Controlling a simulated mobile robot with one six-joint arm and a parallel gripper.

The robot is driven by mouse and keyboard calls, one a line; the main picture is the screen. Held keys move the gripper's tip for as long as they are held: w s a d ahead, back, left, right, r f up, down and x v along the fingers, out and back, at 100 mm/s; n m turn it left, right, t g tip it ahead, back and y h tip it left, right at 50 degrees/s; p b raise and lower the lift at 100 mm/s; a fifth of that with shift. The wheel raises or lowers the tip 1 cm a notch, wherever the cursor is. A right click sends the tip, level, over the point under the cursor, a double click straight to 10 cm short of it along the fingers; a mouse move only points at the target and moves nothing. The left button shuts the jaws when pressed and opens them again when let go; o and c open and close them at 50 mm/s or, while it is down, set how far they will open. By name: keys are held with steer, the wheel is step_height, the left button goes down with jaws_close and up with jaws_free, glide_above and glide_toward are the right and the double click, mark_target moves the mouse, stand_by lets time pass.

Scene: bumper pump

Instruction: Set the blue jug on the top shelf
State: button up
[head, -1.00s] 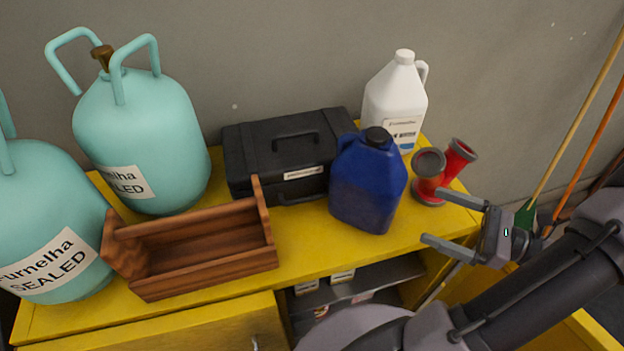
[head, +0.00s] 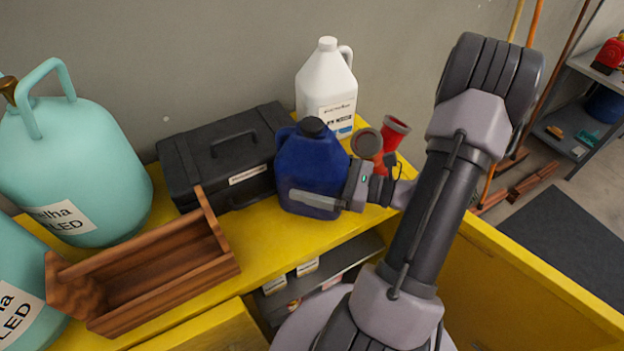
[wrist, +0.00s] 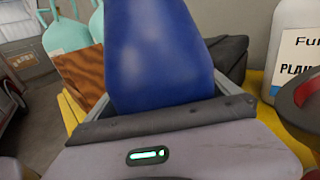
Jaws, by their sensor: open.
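The blue jug (head: 305,165) with a black cap stands upright on the yellow cabinet top, in front of the black case. My gripper (head: 318,200) is at the jug's right side, with one finger reaching across its front low down; the other finger is hidden behind the jug. The jaws are open around the jug. In the wrist view the blue jug (wrist: 158,60) fills the middle, close to the palm. Whether the fingers touch it cannot be told. A grey shelf unit (head: 583,85) stands at the far right, partly out of view.
The black case (head: 225,155), white jug (head: 326,85) and red funnel-like objects (head: 390,140) stand close around the jug. A wooden tray (head: 150,270) and teal tanks (head: 85,165) are to the left. A dark mat (head: 565,250) lies on the floor at right.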

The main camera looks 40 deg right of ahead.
steer(key=shift+s+d, duration=0.1)
steer(key=shift+c, duration=1.3)
steer(key=c, duration=1.5)
steer(key=shift+c, duration=0.7)
steer(key=shift+r, duration=0.15)
